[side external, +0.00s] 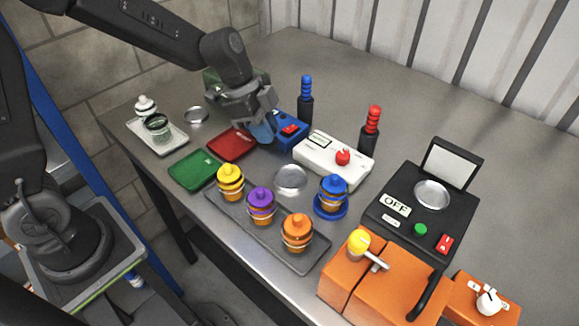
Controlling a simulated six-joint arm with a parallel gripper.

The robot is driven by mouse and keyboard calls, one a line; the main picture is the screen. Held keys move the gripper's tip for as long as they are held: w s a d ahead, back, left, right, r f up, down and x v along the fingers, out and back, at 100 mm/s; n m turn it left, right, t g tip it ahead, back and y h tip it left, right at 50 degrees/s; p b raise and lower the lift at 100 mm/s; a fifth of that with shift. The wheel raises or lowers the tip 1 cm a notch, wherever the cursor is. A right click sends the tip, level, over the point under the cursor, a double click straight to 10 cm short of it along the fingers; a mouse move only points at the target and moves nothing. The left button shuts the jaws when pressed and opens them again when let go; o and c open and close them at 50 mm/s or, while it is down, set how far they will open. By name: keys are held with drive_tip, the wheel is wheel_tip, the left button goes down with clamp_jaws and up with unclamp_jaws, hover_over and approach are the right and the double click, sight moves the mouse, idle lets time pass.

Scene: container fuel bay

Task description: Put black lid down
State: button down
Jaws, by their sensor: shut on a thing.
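My gripper (262,124) is at the back middle of the table, pointing down beside the blue box and just behind the red tray (232,143). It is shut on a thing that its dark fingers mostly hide. A light blue patch shows at the fingertips. I cannot clearly make out the black lid. A jar with a dark rim (157,126) stands on the white tray (170,141) at the left, beside a jar with a white lid (145,106).
The green tray (194,170), blue box (291,129) and white box (334,160) are close by. Yellow-, purple- and orange-lidded jars stand on the grey tray (292,261). Blue (306,100) and red (371,130) handles stand upright behind. The back right of the table is clear.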

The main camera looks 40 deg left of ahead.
hover_over(296, 180)
drive_tip(key=a, duration=0.1)
drive_tip(key=f, duration=0.3)
drive_tip(key=shift+s+a+f, duration=0.15)
drive_tip(key=shift+s+f, duration=0.15)
drive_tip(key=shift+f, duration=1.9)
drive_tip(key=shift+f, duration=0.1)
drive_tip(key=c, duration=1.1)
unclamp_jaws()
